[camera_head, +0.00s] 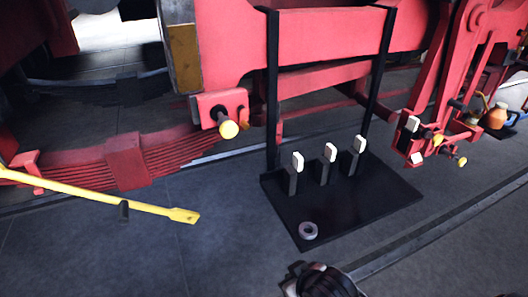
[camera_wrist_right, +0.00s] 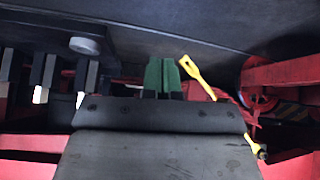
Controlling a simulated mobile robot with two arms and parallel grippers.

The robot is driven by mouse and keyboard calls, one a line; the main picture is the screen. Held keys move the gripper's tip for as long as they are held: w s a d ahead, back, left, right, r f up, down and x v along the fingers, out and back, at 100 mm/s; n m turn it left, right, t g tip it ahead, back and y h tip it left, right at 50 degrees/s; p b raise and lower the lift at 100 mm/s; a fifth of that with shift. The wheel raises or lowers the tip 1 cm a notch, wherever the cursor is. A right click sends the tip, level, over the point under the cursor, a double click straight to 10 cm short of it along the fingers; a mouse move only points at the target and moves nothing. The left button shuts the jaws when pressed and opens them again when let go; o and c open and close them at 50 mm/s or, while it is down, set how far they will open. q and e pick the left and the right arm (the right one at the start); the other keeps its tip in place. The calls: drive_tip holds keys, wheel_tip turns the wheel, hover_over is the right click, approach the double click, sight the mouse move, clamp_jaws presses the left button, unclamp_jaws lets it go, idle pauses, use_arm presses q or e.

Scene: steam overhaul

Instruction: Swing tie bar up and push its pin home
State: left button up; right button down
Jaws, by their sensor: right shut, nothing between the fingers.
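A long yellow bar (camera_head: 110,196) slants in from the left of the head view, above the floor, ending in a flat tip with a small dark peg below it. A yellow bar end (camera_wrist_right: 196,76) also shows in the right wrist view, beyond my gripper. I cannot tell for sure whether this is the tie bar. A yellow-headed pin (camera_head: 228,130) sticks out of a red bracket (camera_head: 217,106) on the frame. Other yellow-headed pins (camera_head: 437,140) are at the right. My right gripper (camera_wrist_right: 162,75) has its green fingers together, empty and apart from the bar. My left gripper is not in view.
A black stand (camera_head: 385,205) holds several upright dark posts with pale tops (camera_head: 330,152) and a grey ring (camera_head: 308,230). A red leaf spring (camera_head: 125,160) lies behind the yellow bar. A floor rail (camera_head: 420,234) runs at the right. Grey floor at front left is clear.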

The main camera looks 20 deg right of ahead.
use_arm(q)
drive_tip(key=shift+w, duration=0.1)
use_arm(e)
drive_tip(key=w+a+r+n+t+y, duration=0.1)
drive_tip(key=w+r+t+y, duration=0.3)
drive_tip(key=w+r+t, duration=0.5)
drive_tip(key=shift+w+a+r+n+t+y, duration=0.3)
drive_tip(key=shift+w+a+r+y, duration=0.1)
drive_tip(key=shift+w+r, duration=6.35)
drive_tip(key=shift+s+r, duration=0.85)
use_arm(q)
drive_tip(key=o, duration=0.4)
